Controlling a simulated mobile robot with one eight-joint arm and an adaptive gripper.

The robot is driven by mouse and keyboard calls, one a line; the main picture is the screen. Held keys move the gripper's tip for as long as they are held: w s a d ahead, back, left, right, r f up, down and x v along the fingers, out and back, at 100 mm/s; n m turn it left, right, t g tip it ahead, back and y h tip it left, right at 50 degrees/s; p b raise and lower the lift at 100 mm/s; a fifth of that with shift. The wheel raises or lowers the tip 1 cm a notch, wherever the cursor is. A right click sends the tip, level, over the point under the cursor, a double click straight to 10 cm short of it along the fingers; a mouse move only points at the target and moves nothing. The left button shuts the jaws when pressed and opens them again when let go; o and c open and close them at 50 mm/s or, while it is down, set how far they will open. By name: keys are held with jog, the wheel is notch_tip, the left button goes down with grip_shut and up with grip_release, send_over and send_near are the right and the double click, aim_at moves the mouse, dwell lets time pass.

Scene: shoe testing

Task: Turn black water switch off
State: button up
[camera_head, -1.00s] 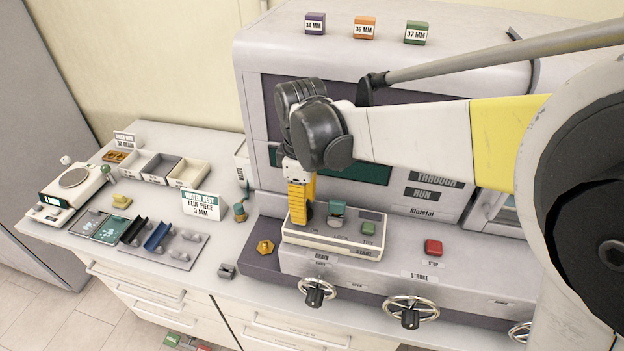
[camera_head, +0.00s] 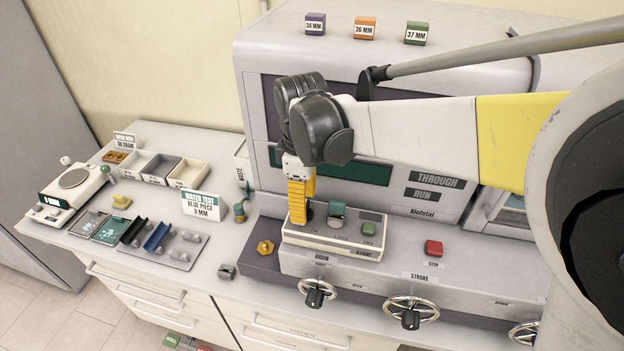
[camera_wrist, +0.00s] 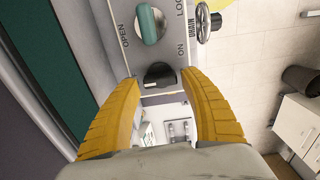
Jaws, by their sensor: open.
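The black switch (camera_wrist: 160,75) is a dark rounded knob on a pale panel marked ON in the wrist view. My gripper (camera_wrist: 160,80) has its two yellow ribbed fingers apart, one on each side of the black switch. I cannot tell whether the fingers touch it. In the head view my gripper (camera_head: 299,214) points down at the left end of the raised control panel (camera_head: 320,241), and a dark part of the switch (camera_head: 307,210) shows beside a yellow finger.
A green knob (camera_wrist: 150,25) sits close to the black switch, and it also shows in the head view (camera_head: 336,212). A green button (camera_head: 368,229) and a red button (camera_head: 433,247) lie to the right. Handwheels (camera_head: 411,312) line the front. A water test sign (camera_head: 203,204) stands left.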

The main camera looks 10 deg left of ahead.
notch_tip(320, 180, up, 11)
dwell(0.3)
